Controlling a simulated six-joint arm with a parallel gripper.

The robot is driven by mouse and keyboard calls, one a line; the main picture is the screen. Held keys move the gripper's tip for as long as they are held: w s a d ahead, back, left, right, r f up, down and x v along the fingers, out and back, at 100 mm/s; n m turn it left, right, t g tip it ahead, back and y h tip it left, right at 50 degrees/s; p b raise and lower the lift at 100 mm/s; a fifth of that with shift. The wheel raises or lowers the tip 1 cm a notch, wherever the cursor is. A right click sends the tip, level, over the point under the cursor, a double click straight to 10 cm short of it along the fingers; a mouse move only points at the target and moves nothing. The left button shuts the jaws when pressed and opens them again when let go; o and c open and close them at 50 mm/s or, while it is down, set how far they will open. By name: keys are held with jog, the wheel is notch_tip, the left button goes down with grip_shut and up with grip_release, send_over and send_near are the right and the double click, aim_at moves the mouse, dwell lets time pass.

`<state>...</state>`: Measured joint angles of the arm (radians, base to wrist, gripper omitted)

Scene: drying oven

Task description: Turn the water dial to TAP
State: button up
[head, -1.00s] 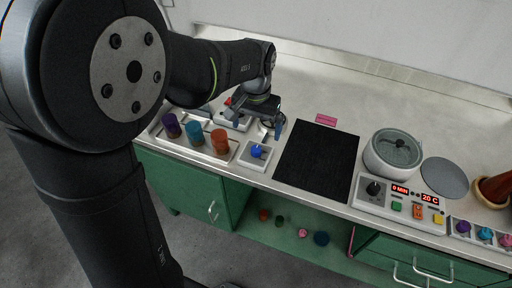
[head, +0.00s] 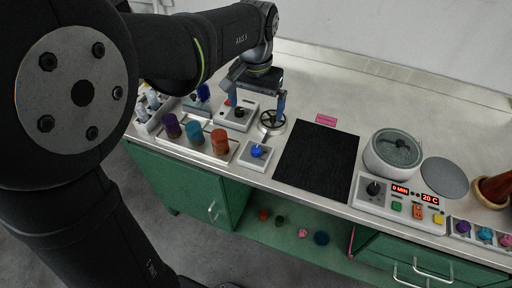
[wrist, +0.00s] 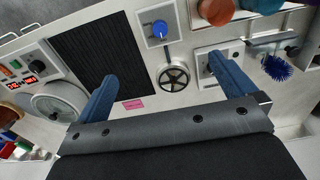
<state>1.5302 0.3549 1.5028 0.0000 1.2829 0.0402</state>
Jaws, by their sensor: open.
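A blue dial (head: 257,152) sits on a small white plate (head: 246,162) at the front of the counter. It also shows at the top of the wrist view (wrist: 160,29); its markings are too small to read. A thin strip joins its plate to a round spoked metal fitting (head: 271,121) just behind it, also in the wrist view (wrist: 173,77). My gripper (head: 257,102) is open and empty, above and behind the dial, apart from it. In the wrist view its blue fingers (wrist: 160,68) are wide apart, with the spoked fitting between them.
Purple, teal and orange capped containers (head: 220,141) stand in a tray left of the dial. A white box with a black knob (head: 240,112) is behind them. A black mat (head: 317,160) lies to the right, then a control panel (head: 400,204) and a round pot (head: 393,153).

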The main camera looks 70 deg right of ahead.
notch_tip(320, 180, up, 2)
jog(key=shift+r, duration=0.15)
jog(key=shift+c, duration=0.4)
